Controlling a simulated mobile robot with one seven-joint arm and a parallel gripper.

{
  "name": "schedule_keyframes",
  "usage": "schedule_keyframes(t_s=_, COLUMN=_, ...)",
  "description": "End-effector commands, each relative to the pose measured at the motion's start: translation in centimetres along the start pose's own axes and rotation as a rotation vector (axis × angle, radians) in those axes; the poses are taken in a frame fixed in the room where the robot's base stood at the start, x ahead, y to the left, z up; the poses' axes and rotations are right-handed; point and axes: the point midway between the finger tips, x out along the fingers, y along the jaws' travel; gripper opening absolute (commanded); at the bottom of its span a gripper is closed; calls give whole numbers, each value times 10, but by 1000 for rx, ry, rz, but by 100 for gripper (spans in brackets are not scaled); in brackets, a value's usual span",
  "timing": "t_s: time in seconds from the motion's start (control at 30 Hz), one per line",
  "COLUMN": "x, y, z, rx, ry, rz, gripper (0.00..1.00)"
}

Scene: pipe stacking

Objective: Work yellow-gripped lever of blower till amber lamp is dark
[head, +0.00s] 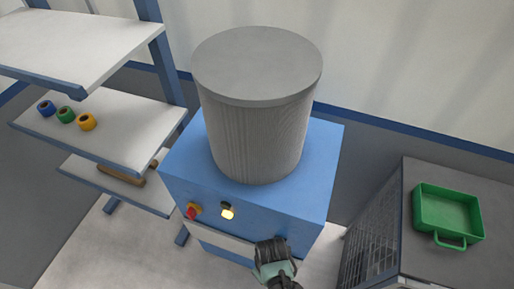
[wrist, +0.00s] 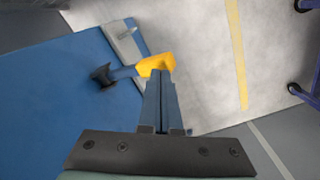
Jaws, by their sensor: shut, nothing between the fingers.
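The blower (head: 310,195) is a blue box with a large grey ribbed drum (head: 255,130) on top. Its amber lamp (head: 228,211) glows on the front face. My gripper (head: 272,258) is at the lower right of that face and hides the lever in the head view. In the wrist view the lever's yellow grip (wrist: 153,64) sits on a short blue arm with a black pivot (wrist: 103,76). My gripper's fingers (wrist: 161,76) are shut with nothing between them. Their tips overlap the yellow grip; I cannot tell whether they touch it.
A shelf (head: 130,130) with blue, green and yellow rolls stands at the left. A green tray (head: 446,213) lies on a dark cabinet (head: 400,250) at the right. Pale floor with a yellow stripe (wrist: 238,50) is open beside the blower.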

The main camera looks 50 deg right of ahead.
Motion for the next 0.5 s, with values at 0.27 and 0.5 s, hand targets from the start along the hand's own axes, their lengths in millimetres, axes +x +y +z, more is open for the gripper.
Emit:
schedule_keyframes(t_s=0.27, x=-2, y=0, z=0, rx=1, ry=-1, rz=0, gripper=0)
schedule_keyframes(t_s=0.5, x=-1, y=0, z=0, rx=1, ry=-1, rz=0, gripper=0)
